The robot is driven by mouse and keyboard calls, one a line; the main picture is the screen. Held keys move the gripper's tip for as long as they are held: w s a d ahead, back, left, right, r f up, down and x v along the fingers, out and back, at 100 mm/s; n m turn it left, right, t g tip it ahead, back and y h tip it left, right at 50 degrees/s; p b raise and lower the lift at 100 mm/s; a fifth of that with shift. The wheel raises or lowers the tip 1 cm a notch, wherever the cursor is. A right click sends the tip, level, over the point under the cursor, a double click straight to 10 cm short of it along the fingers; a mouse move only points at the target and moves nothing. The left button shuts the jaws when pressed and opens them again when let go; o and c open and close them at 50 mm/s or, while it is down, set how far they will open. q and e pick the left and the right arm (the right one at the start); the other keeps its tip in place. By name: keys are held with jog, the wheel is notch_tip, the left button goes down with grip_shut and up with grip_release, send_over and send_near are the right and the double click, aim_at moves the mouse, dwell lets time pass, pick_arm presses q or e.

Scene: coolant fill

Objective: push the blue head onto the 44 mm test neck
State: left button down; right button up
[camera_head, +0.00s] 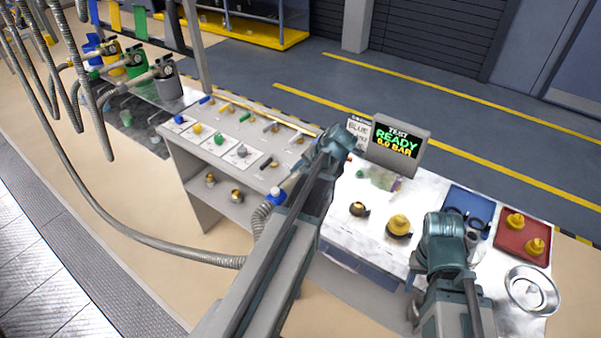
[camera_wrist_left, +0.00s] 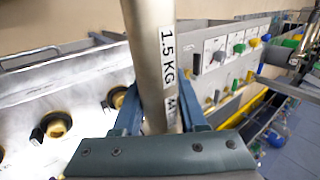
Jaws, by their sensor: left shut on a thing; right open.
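The blue head (camera_head: 275,197) is partly hidden behind my left arm in the head view; its grey hose runs down and left from it. In the left wrist view my left gripper (camera_wrist_left: 157,112) is shut around a metal barrel (camera_wrist_left: 150,50) labelled "1.5 KG". In the head view the head is tilted, left of the white test table (camera_head: 340,245). On that table stand a dark-and-brass neck (camera_head: 358,209) and a neck with a yellow top (camera_head: 398,226). I cannot read which is 44 mm. My right gripper (camera_head: 446,224) is open and empty over the table's right part; its fingertips are hard to see.
A display (camera_head: 397,146) reads "TEST READY 0.0 BAR" at the table's back. A blue mat (camera_head: 465,198), a red tray (camera_head: 520,247) with yellow pieces and a round dish (camera_head: 532,290) lie right. A grey shelf stand (camera_head: 195,180) is left. The hose (camera_head: 140,235) sweeps across the floor area.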

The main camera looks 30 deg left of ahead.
pick_arm(q)
jog(key=shift+f+b, duration=2.3)
jog(key=shift+f, duration=0.25)
jog(key=shift+f+b, duration=1.75)
jog(key=shift+c, duration=1.9)
grip_release()
jog(key=shift+d+r, duration=0.1)
jog(key=p+v, duration=1.1)
jog(key=v, duration=0.2)
jog(key=shift+r, duration=0.3)
